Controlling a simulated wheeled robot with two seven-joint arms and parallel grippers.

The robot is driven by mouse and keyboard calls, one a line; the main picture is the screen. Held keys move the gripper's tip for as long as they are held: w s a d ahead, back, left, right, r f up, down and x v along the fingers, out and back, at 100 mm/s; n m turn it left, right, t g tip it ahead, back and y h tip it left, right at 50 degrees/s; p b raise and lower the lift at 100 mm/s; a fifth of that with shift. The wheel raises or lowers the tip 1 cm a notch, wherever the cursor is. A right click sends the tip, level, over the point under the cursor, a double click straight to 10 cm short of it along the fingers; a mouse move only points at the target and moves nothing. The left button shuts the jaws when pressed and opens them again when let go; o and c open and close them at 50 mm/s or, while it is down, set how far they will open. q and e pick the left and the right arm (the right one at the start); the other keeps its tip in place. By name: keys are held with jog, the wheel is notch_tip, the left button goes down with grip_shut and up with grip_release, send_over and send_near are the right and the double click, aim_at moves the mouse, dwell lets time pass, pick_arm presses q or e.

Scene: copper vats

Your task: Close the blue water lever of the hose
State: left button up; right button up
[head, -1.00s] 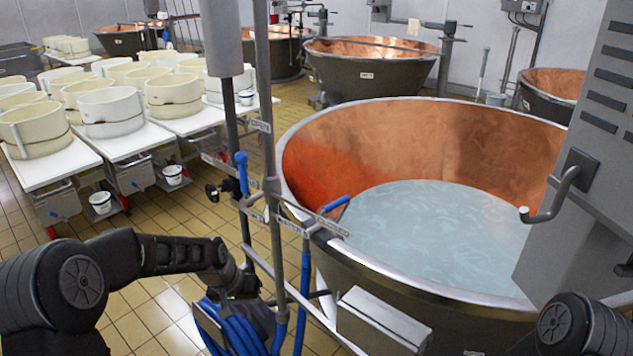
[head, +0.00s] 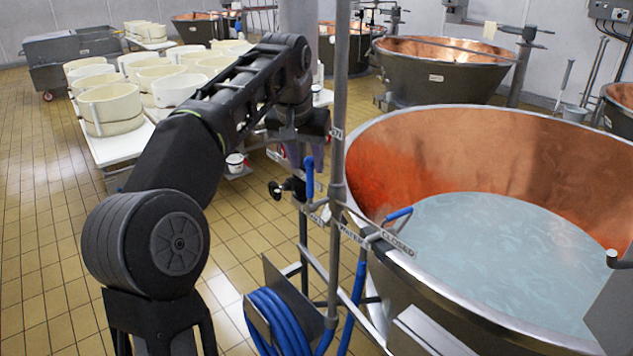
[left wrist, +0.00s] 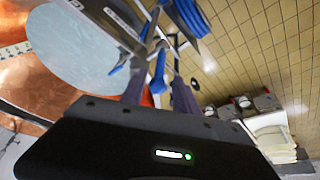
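A blue handle (head: 309,175) stands upright left of the vertical steel post. A second blue handle (head: 398,214) slants over the vat rim, above the "WATER" and "CLOSED" labels (head: 385,243). I cannot tell from the labels alone which is the water lever. My left gripper (head: 296,152) points down just above and behind the upright handle, its fingers partly hidden. In the left wrist view its two fingers (left wrist: 159,92) are apart, with a blue handle (left wrist: 158,76) seen between them; contact cannot be told. My right gripper is out of view.
A coiled blue hose (head: 280,322) hangs low on the post (head: 338,120). The large copper vat (head: 460,150) with pale liquid stands right of it. White tables with cheese moulds (head: 110,108) stand behind my left arm. Tiled floor (head: 50,230) is clear at left.

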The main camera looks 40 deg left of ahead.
aim_at(312, 182)
pick_arm(q)
jog(key=x, duration=0.8)
grip_shut()
dwell(0.4)
dwell(1.1)
